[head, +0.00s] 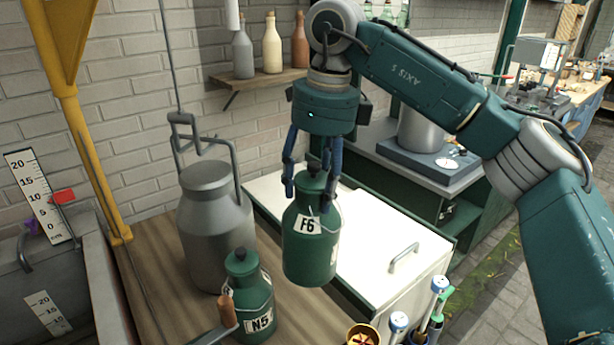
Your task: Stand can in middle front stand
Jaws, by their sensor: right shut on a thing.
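My right gripper (310,196) points down from above, its fingers shut around the top of a dark green can (310,245) with a white F6 label. The can hangs upright over the border between the wooden counter and the white chest lid. Another green can (250,300), labelled N5, stands on the wooden counter at lower left of the held can. I cannot make out any stand for certain. My left gripper is not in view.
A large grey metal churn (214,225) with a tall handle stands behind the N5 can. A white chest (375,245) with a handle lies to the right. Blue-capped tubes (397,325) and a brass cup (362,335) are at the front. Bottles stand on a wall shelf (260,82).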

